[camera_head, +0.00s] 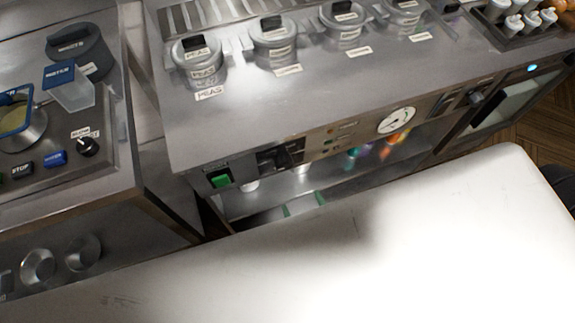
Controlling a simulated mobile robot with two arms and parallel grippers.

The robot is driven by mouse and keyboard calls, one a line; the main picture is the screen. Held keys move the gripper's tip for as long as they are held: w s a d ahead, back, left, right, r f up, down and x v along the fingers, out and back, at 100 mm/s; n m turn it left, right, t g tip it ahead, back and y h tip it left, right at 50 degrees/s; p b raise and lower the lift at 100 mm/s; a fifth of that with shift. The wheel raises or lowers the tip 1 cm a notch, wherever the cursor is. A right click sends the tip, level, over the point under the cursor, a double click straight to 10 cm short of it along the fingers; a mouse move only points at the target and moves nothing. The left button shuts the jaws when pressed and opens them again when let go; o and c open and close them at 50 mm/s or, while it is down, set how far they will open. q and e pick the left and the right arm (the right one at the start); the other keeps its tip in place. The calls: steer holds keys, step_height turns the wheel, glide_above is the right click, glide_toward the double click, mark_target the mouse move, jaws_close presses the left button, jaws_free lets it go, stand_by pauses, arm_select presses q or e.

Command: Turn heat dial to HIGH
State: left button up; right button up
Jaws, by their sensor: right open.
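I cannot make out a HIGH mark, or which control is the heat dial. A dark knob (476,99) sits at the right of the middle unit's front panel. A small black knob (88,147) with a white label is on the left unit, and two silver knobs (83,252) are on its lower front. My large white arm part fills the lower picture. Two short green strips past its edge appear to be the tips of my right gripper (304,204), apart and empty, below the panel and touching no knob. My left gripper is out of view.
A round white gauge (397,120), a green switch (220,179) and a black control (281,157) share the middle panel. Several lidded canisters (197,62) stand on top. A bottle rack (510,35) is at the upper right. An open shelf lies below the panel.

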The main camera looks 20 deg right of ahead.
mark_target(286, 168)
steer(key=w, duration=0.6)
steer(key=w+p, duration=0.1)
steer(key=w, duration=0.1)
steer(key=shift+w+a, duration=0.25)
steer(key=shift+w, duration=0.95)
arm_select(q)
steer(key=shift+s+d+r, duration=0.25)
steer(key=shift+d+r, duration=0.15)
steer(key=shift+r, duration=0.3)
arm_select(e)
steer(key=c, duration=0.9)
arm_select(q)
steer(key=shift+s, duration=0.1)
